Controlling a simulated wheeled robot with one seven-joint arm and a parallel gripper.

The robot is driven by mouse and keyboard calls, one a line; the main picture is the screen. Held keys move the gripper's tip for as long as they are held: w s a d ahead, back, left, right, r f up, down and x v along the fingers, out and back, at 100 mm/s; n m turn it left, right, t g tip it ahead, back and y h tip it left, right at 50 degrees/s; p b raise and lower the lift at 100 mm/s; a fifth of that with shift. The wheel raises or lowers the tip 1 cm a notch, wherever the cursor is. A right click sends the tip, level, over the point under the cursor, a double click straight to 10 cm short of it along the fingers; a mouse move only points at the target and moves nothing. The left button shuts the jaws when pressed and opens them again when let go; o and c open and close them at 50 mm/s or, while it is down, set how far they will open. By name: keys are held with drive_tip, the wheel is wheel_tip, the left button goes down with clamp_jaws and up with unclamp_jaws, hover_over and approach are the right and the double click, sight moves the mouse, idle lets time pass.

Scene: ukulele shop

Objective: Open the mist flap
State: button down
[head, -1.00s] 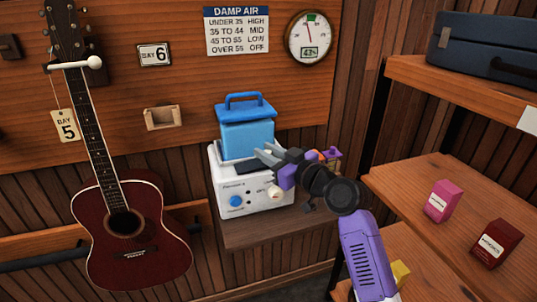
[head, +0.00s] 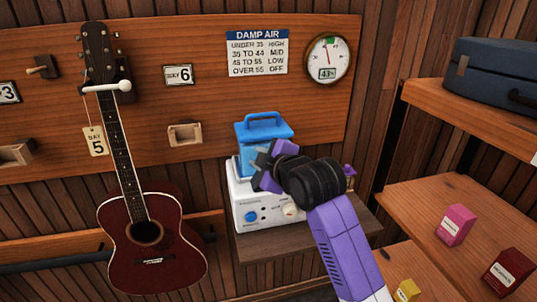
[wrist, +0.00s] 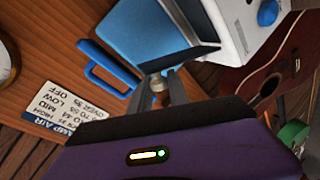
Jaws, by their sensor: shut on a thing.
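A white humidifier (head: 262,213) stands on a small wooden shelf. It has a blue knob on its front and a blue tank (head: 267,126) with a handle on top. My gripper (head: 263,166) is at the front of the tank, above the white body, and hides that part in the head view. In the wrist view, a dark flap (wrist: 190,58) lies beside the tank. My fingers (wrist: 162,78) are shut at its edge. A beige piece shows just beyond the fingers, and the exact contact is partly hidden.
A red guitar (head: 147,238) hangs left of the humidifier. A dial gauge (head: 327,59) and a damp air chart (head: 257,53) are on the wall behind. Shelves at right hold a blue case (head: 497,78) and small boxes (head: 456,224).

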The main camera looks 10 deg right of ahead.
drive_tip(key=shift+a+r+n+h+p, duration=0.15)
drive_tip(key=shift+a+n+h+p, duration=0.2)
drive_tip(key=shift+a, duration=0.25)
drive_tip(key=shift+a+r+n+h+p, duration=0.15)
drive_tip(key=shift+a+n+p, duration=0.1)
drive_tip(key=shift+a+n, duration=0.25)
drive_tip(key=shift+a+f+n+h+p, duration=0.2)
drive_tip(key=shift+a+n+h+p, duration=0.35)
drive_tip(key=shift+a+n, duration=0.3)
drive_tip(key=shift+a, duration=0.15)
drive_tip(key=c, duration=1.3)
unclamp_jaws()
drive_tip(key=shift+s, duration=0.1)
drive_tip(key=b+v, duration=0.1)
drive_tip(key=v, duration=0.6)
drive_tip(key=shift+s+r, duration=0.2)
drive_tip(key=shift+s, duration=0.1)
